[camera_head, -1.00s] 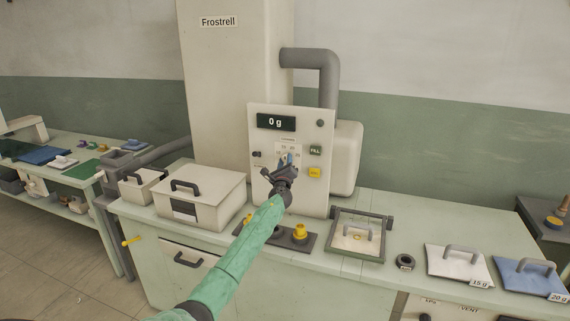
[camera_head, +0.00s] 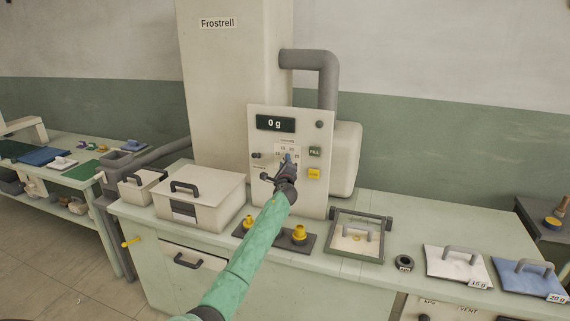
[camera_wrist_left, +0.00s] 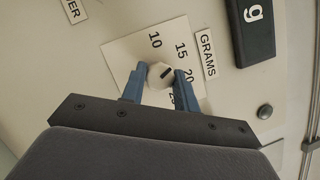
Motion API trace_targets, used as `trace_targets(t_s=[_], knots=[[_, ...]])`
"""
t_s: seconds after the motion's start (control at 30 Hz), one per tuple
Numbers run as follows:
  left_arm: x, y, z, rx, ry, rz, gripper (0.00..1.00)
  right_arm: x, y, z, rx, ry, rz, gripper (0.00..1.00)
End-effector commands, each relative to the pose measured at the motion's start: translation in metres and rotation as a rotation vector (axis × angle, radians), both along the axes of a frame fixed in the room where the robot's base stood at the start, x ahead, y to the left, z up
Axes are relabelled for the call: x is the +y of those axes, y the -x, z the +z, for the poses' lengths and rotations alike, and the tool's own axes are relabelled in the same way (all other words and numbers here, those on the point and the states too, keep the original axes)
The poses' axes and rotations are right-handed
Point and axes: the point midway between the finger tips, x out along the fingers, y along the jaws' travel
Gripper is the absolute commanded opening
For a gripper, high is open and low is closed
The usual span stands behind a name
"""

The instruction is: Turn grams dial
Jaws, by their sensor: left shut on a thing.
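The grams dial is a small pale knob (camera_wrist_left: 160,74) with a dark mark, seen in the left wrist view on a white scale card (camera_wrist_left: 126,50) with the numbers 10, 15, 20 and one partly hidden. A GRAMS label (camera_wrist_left: 207,53) is beside the card. My left gripper (camera_wrist_left: 157,75) has its two blue fingers on either side of the knob, shut on it. In the head view the left gripper (camera_head: 287,163) is at the middle of the control panel (camera_head: 264,142) and hides most of the dial. The panel's display (camera_head: 275,123) reads 0 g. My right gripper is not in view.
Below, yellow knobs (camera_head: 299,232) stand on a dark plate. A lidded box (camera_head: 215,196) is at left, a framed tray (camera_head: 342,253) at right.

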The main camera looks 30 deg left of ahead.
Motion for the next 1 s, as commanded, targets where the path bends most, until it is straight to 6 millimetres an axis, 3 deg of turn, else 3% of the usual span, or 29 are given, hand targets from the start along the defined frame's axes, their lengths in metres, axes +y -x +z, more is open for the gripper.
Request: trace_targets(t_s=[0.17, 0.2, 0.3, 0.73, 0.87, 1.0], knots=[[0.000, 0.000, -0.001, 0.001, 0.000, 0.002, 0.07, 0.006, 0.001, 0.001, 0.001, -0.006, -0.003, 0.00], [0.000, 0.000, -0.001, 0.001, 0.000, 0.002, 0.34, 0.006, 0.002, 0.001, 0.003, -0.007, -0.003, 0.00], [0.000, 0.000, 0.000, 0.000, -0.001, 0.001, 0.52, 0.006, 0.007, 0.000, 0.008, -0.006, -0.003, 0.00], [-0.005, 0.008, -0.004, -0.001, -0.001, 0.001, 0.52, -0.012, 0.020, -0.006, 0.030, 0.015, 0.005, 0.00], [-0.014, 0.023, -0.009, 0.001, -0.002, -0.001, 0.52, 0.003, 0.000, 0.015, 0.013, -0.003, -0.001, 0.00], [-0.026, 0.040, -0.013, 0.000, -0.002, 0.000, 0.52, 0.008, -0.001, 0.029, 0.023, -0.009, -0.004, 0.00]])
